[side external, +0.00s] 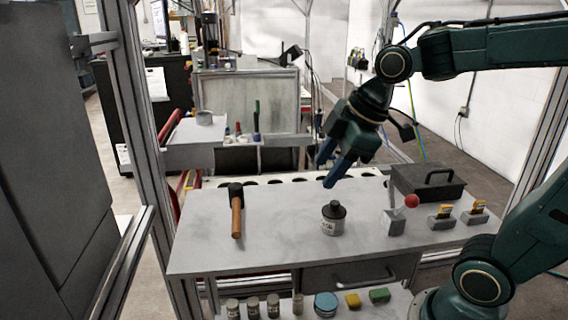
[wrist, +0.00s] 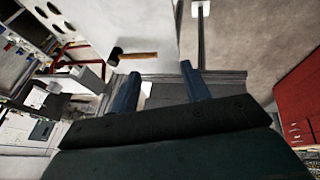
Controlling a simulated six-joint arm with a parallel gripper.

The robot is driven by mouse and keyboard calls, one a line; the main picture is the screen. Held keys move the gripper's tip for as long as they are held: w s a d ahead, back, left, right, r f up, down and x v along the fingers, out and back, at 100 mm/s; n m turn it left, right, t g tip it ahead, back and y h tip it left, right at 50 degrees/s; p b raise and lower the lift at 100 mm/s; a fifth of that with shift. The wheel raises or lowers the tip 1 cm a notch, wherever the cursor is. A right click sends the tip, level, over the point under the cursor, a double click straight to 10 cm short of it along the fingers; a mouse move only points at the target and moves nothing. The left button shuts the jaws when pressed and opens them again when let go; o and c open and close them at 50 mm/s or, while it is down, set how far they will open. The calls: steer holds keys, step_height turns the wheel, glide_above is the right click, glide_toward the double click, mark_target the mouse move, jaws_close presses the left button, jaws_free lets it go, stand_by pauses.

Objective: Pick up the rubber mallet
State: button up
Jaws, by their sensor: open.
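The rubber mallet (side external: 236,212) has a black head and an orange-brown wooden handle. It lies on the left part of the grey table (side external: 285,235), head toward the back edge. It also shows in the wrist view (wrist: 132,56), ahead of the fingers and left of centre, with its handle pointing right. My gripper (side external: 325,172) is high over the table's back part, to the right of the mallet and well apart from it. In the wrist view its two blue fingers (wrist: 160,82) are spread with nothing between them.
A red-knobbed lever box (side external: 394,221), two yellow-topped switch boxes (side external: 441,217) and a black lidded case (side external: 428,184) are at the right. Jars and blocks sit on a lower shelf. The table around the mallet is clear.

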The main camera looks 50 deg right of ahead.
steer(key=w+d+f+n+y, duration=0.1)
steer(key=w+d+f+n, duration=0.15)
steer(key=w+n, duration=0.75)
steer(key=n+y, duration=0.3)
steer(key=n, duration=0.5)
glide_toward(238, 208)
steer(key=shift+x, duration=2.15)
steer(key=shift+a, duration=0.2)
steer(key=shift+x, duration=2.5)
steer(key=shift+s+d+f, duration=0.1)
steer(key=shift+f, duration=0.05)
jaws_close()
